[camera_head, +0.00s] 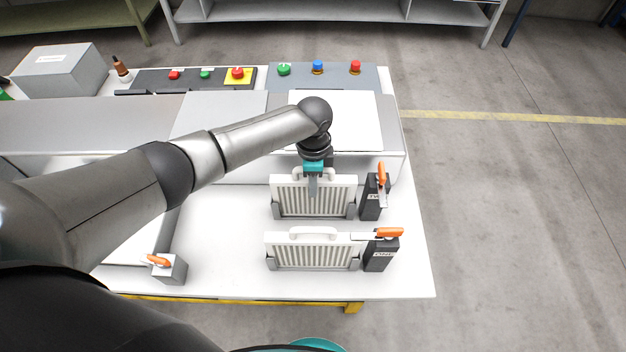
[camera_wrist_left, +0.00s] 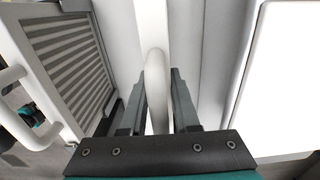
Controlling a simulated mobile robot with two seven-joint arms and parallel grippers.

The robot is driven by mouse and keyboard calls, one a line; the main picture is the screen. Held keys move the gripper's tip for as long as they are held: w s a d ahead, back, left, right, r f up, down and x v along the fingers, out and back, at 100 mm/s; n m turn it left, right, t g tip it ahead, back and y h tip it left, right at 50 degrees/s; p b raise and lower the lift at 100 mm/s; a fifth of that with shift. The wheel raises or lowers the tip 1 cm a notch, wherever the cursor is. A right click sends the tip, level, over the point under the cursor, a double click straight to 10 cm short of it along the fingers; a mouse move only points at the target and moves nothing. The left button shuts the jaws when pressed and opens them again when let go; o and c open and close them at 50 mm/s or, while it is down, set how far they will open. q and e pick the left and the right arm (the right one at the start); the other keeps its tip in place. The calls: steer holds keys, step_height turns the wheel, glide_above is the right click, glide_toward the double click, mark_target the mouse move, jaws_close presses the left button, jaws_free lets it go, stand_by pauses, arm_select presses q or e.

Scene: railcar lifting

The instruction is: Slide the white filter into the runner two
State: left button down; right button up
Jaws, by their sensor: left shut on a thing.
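A white filter (camera_head: 290,199) with a ribbed face stands upright at the back of the white bench, between two grey runner brackets (camera_head: 351,211). My left gripper (camera_head: 313,188) is over its top and shut on its handle, which shows edge-on in the left wrist view (camera_wrist_left: 157,75). The dark block (camera_head: 369,205) beside this runner has a label that seems to read TWO. Its orange-handled latch (camera_head: 382,176) is turned along the block, clear of the filter. Whether the filter sits fully down is unclear.
A second white filter (camera_head: 312,256) stands in the front runner. Its orange latch (camera_head: 389,232) lies across towards the filter top. A small grey block (camera_head: 172,270) with an orange handle stands front left. Button panels (camera_head: 322,75) line the back.

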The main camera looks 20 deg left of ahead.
arm_select(q)
steer(key=shift+f, duration=0.15)
steer(key=c, duration=0.6)
jaws_free()
steer(key=shift+o, duration=0.2)
step_height(320, 180, up, 15)
steer(key=shift+r+p, duration=0.2)
steer(key=shift+p, duration=0.35)
